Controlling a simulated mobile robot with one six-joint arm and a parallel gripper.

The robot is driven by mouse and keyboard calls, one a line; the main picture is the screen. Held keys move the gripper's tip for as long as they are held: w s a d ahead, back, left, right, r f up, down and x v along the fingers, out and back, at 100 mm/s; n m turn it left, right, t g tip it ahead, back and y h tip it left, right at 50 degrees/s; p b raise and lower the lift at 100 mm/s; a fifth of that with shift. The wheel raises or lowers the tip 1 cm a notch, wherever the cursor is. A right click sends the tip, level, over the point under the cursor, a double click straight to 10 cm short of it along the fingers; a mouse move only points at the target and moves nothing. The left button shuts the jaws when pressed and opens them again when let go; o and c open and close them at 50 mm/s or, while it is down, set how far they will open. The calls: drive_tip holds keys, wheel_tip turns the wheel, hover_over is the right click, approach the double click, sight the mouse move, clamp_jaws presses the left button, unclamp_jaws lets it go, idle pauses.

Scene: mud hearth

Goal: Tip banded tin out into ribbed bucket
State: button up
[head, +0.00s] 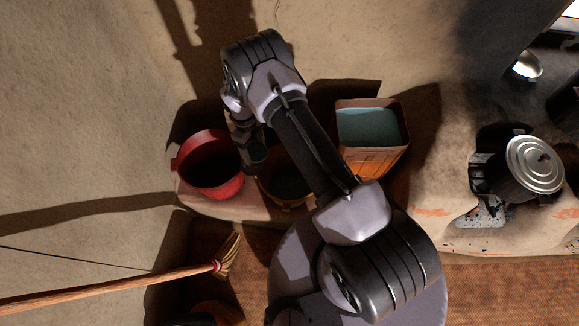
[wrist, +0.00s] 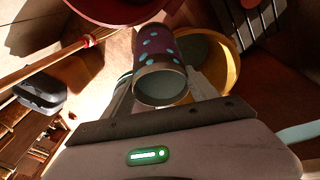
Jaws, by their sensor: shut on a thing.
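My gripper (wrist: 162,84) is shut on a dark purple tin (wrist: 158,47) with pale blue spots and a grey band at its round end; I take this as the banded tin. The fingers sit on either side of it. In the head view my gripper (head: 252,150) hangs between a red bucket (head: 232,183) and a yellow bucket (head: 268,197), and the tin is hard to make out. The yellow bucket's rim (wrist: 236,80) shows behind the tin in the wrist view. The red bucket (wrist: 112,10) is at the top. Ribs are not clear on either bucket.
A square orange container (head: 372,162) with blue-grey contents stands right of the yellow bucket. A lidded pot (head: 535,164) is on the hearth at far right. A broom (head: 150,280) lies at lower left. My arm hides part of the yellow bucket.

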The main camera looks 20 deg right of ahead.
drive_tip(key=shift+s+d+r+y+p, duration=0.15)
drive_tip(key=shift+d+r+y+p, duration=0.05)
drive_tip(key=shift+d+y+p, duration=0.25)
drive_tip(key=shift+d+r+p, duration=0.1)
drive_tip(key=shift+d+p, duration=0.05)
drive_tip(key=shift+p, duration=0.15)
drive_tip(key=shift+s+d+f+t+y, duration=0.25)
drive_tip(key=shift+d+f+t+y, duration=0.15)
drive_tip(key=shift+d+y, duration=0.25)
drive_tip(key=shift+s+d+f+t+y, duration=0.15)
drive_tip(key=shift+d+f+y, duration=0.15)
drive_tip(key=shift+d+y, duration=0.25)
drive_tip(key=shift+s+d+f+t+y, duration=0.15)
drive_tip(key=shift+d+f+y, duration=0.1)
drive_tip(key=shift+d+y, duration=0.3)
idle(0.5)
drive_tip(key=shift+s+d+f+n+y+b, duration=0.15)
drive_tip(key=shift+d+f+n+y+b, duration=0.3)
drive_tip(key=shift+y+b, duration=0.4)
idle(0.5)
drive_tip(key=shift+d+f+t+y+b, duration=0.15)
drive_tip(key=shift+f+t+y+b, duration=0.25)
drive_tip(key=shift+f+y+b, duration=0.65)
drive_tip(key=shift+s+d+f+t+y+b, duration=0.15)
drive_tip(key=shift+f+y+b, duration=0.4)
drive_tip(key=shift+b, duration=0.55)
drive_tip(key=shift+s+d+f+t+y+b, duration=0.1)
drive_tip(key=shift+d+f+t+y+b, duration=0.15)
drive_tip(key=shift+f+y+b, duration=0.6)
idle(0.6)
